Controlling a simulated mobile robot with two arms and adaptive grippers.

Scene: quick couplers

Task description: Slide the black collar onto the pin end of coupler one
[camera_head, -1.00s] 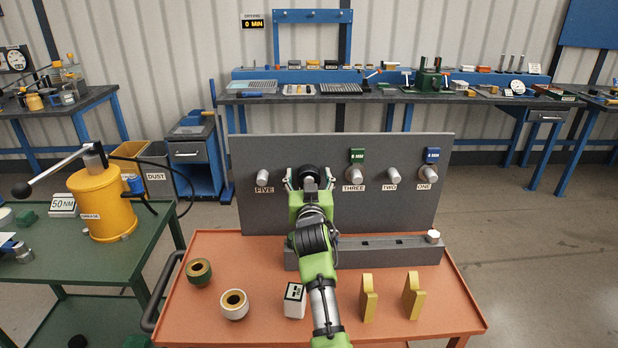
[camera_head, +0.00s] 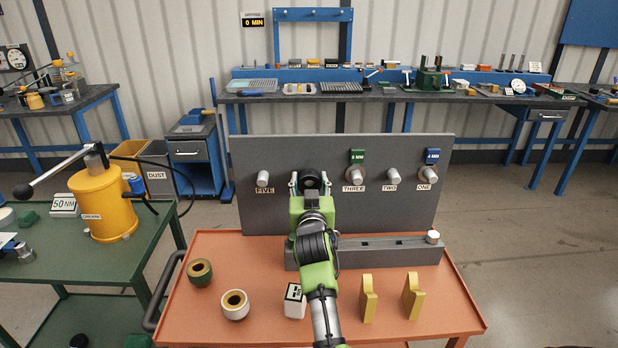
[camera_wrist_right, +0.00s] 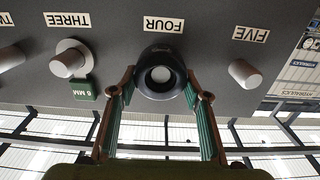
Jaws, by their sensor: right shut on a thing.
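The black collar (camera_head: 312,178) is at the FOUR position of the upright grey panel (camera_head: 300,218). My right gripper (camera_head: 311,184) is shut on it, one finger on each side. In the right wrist view, which is upside down, the collar (camera_wrist_right: 161,74) faces the camera between the fingertips (camera_wrist_right: 160,92). A pale round pin end (camera_wrist_right: 160,75) shows through its hole. I cannot tell whether the collar is around that pin or just in front of it. The pin labelled ONE (camera_head: 428,174) is at the panel's right, under a blue tag (camera_head: 432,156). My left gripper is not in view.
Pins FIVE (camera_head: 263,177), THREE (camera_head: 354,174) and TWO (camera_head: 393,175) also stick out from the panel. A grey rail (camera_head: 395,254) lies below. The orange cart top (camera_head: 262,262) holds a green ring (camera_head: 199,273), a white ring (camera_head: 235,305) and two yellow pieces (camera_head: 368,300).

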